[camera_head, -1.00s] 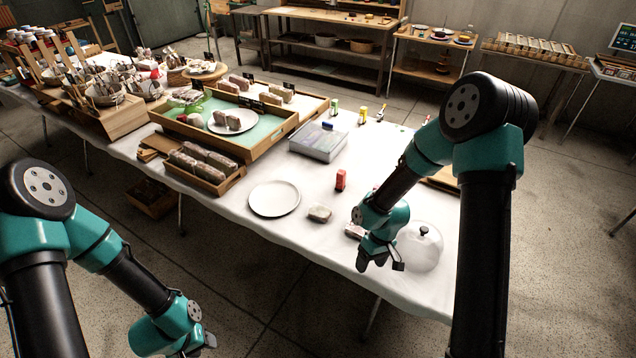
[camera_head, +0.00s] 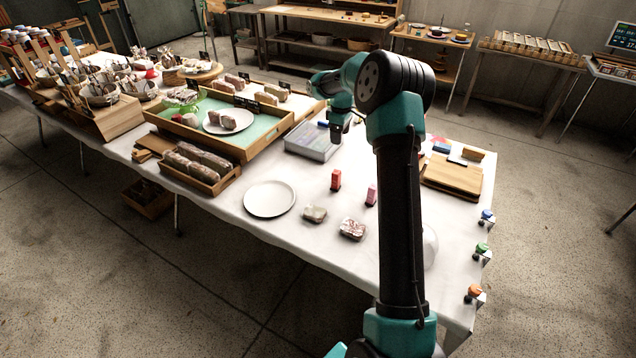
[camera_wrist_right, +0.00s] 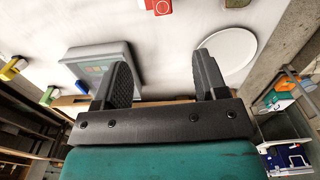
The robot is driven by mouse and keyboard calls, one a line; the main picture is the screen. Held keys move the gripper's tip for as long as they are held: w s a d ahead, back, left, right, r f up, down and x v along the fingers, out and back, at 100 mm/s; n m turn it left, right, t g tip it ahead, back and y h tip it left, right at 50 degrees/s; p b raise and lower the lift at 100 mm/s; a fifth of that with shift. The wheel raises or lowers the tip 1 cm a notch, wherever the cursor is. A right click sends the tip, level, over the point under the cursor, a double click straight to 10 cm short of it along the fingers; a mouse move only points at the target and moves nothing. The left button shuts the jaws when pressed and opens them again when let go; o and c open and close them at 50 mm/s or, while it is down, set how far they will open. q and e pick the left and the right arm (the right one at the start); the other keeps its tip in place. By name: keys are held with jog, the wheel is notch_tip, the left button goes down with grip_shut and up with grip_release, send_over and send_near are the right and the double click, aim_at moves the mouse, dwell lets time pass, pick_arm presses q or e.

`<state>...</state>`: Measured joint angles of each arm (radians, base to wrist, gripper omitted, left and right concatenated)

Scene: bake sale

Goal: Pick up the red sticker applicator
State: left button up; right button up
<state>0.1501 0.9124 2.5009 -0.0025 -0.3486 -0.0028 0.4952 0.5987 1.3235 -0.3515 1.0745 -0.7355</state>
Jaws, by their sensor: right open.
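The red sticker applicator (camera_head: 336,180) stands upright on the white tablecloth, right of the white plate (camera_head: 269,199). In the right wrist view the red applicator (camera_wrist_right: 159,6) shows at the top edge, partly cut off, beyond the fingers. My right gripper (camera_head: 337,132) is above the table by the grey flat box (camera_head: 312,142), farther back than the applicator. In the right wrist view its fingers (camera_wrist_right: 164,76) are spread, with nothing between them. My left gripper is out of view.
A pink applicator (camera_head: 371,194) stands just right of the red one. Two wrapped loaves (camera_head: 314,214) (camera_head: 352,229) lie in front. A wooden tray (camera_head: 240,152) is at the left, wooden boards (camera_head: 452,176) at the right. My right arm hides part of the table.

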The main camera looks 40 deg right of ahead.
jog(key=shift+s+d, duration=0.1)
jog(key=shift+s, duration=0.05)
jog(key=shift+f, duration=0.1)
send_near(337, 172)
jog(key=f, duration=0.5)
jog(key=shift+d, duration=0.3)
jog(key=shift+f, duration=0.1)
jog(key=shift+a+f, duration=0.2)
jog(key=shift+f, duration=2.35)
jog(key=shift+c, duration=0.2)
grip_shut()
